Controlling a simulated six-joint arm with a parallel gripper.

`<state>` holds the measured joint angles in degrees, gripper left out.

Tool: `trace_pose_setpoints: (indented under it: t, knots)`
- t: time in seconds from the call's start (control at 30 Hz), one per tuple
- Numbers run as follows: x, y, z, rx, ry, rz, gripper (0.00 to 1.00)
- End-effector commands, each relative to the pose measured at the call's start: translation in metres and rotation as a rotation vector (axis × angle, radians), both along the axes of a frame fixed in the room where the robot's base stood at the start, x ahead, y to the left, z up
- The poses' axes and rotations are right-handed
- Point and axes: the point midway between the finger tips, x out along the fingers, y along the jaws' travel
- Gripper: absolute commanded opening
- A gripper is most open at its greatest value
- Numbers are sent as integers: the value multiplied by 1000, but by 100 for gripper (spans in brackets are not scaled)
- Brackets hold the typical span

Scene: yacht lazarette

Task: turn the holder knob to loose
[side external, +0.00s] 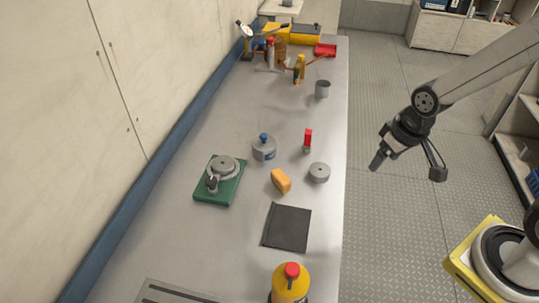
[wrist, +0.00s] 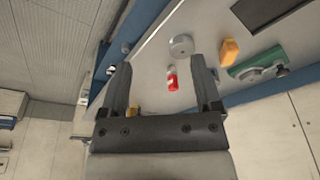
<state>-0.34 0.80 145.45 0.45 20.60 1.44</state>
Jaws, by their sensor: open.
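A green base plate (side external: 228,193) carries a round grey holder (side external: 224,166) with a small dark-tipped knob (side external: 212,181) at its front left. It sits on the left side of the bench. In the wrist view the green base (wrist: 258,62) shows at the right, with the knob (wrist: 281,71) at its edge. The knob's setting is too small to read. My gripper (side external: 407,169) is open and empty, in the air beyond the bench's right edge, well away from the holder. In the wrist view its two fingers (wrist: 160,63) stand wide apart with nothing between them in grip.
On the bench (side external: 190,130) stand a grey pot with a blue knob (side external: 264,149), a red-topped item (side external: 308,140), a grey disc (side external: 319,172), an orange block (side external: 281,181), a black mat (side external: 288,227) and a yellow bottle (side external: 290,284). A wall borders the left.

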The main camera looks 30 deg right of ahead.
Motion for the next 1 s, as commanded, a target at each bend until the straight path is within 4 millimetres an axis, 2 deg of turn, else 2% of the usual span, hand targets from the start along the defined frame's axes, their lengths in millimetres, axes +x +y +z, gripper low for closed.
trace_pose_setpoints:
  t: [0.17,0.47,0.7,1.0]
  knots:
    - [24,10,2,39,13,-95,82]
    - [94,50,6,165,66,-403,82]
    - [146,96,4,269,137,-668,82]
    - [198,162,-6,378,256,-985,82]
